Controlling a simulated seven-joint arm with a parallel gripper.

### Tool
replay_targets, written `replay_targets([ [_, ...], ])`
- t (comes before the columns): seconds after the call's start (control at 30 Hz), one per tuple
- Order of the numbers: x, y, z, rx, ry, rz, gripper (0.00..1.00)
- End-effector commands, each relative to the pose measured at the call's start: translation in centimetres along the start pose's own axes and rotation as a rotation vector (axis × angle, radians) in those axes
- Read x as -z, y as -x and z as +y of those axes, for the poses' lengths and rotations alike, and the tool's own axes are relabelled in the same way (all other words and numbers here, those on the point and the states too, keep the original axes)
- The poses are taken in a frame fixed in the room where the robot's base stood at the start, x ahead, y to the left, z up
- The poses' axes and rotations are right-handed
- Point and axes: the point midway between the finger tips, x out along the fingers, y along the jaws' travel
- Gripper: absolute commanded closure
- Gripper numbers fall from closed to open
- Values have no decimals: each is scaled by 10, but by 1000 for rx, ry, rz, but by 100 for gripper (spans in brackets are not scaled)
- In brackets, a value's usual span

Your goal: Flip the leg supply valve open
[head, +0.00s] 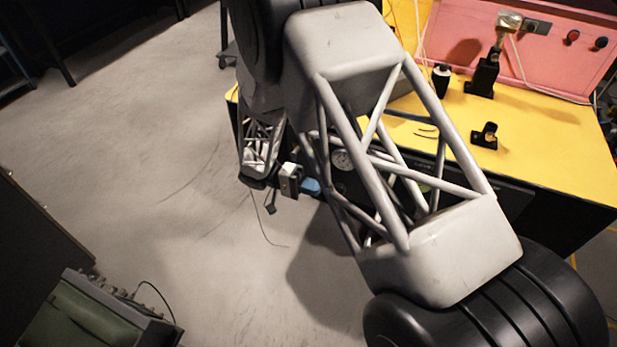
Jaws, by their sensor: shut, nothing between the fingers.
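My gripper (291,180) is small in the head view, at the end of my arm, low beside the dark front panel under the yellow table. It is shut with nothing held; its fingertips are hard to make out. A blue part (311,187), which may be the valve's handle, shows just right of the gripper. I cannot tell whether they touch or how the handle is turned. A round gauge (342,160) on the panel shows between the struts of my arm. My arm hides much of the panel, so the valve is not clearly seen.
The yellow table (560,165) stands at right with black fixtures (483,76) and a pink panel (570,50) behind. A green-topped case (85,320) is at lower left. The grey floor (140,150) at left is mostly clear. A thin cable hangs near the gripper.

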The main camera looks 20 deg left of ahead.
Motion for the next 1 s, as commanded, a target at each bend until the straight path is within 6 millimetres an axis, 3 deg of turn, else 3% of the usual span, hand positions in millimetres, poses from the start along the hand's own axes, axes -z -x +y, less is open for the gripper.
replay_targets([
  [0.37,-23,-18,2,2,0,2,100],
  [1.0,-21,-12,1,41,-16,14,100],
])
